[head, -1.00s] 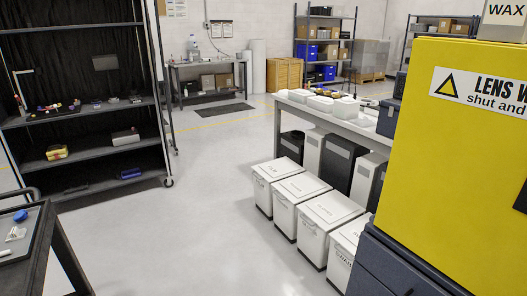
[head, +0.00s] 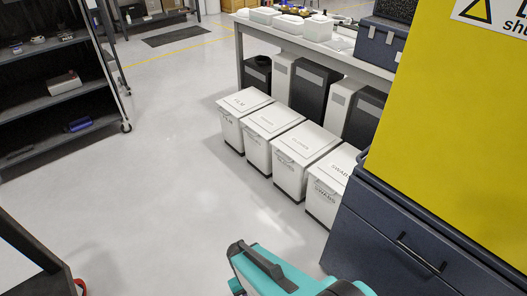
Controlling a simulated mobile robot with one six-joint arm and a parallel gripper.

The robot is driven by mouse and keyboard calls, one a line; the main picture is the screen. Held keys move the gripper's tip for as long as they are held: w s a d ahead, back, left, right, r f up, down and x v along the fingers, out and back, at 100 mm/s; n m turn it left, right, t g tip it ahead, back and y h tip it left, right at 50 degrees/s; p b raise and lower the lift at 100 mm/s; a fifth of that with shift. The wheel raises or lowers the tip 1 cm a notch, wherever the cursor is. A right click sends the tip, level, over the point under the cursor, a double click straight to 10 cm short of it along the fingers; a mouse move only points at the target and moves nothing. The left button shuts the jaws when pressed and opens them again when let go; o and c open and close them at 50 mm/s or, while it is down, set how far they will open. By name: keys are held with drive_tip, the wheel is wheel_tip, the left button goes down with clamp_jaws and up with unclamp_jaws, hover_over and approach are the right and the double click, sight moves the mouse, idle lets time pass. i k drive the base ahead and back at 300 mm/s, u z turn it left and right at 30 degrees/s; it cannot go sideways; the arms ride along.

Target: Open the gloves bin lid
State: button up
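A row of white lidded bins stands on the floor in front of a table, all lids shut. The farthest bin (head: 244,104) has a lid label that seems to read FILM. The nearest bin (head: 326,196) is labelled SWABS. Between them stand a second bin (head: 271,123) and a third bin (head: 304,144). Their labels are too small to read for sure, so I cannot tell which is the gloves bin.
A teal body (head: 275,262) with dark bar-like parts rises at the bottom edge; what it is is unclear. A yellow cabinet (head: 450,130) over dark blue drawers (head: 400,240) stands right, close to the SWABS bin. A dark shelf (head: 60,100) is left. Floor (head: 170,170) before the bins is clear.

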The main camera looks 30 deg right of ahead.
sight(307, 143)
drive_tip(key=u, duration=0.45)
drive_tip(key=i, duration=1.05)
drive_tip(key=u, duration=0.35)
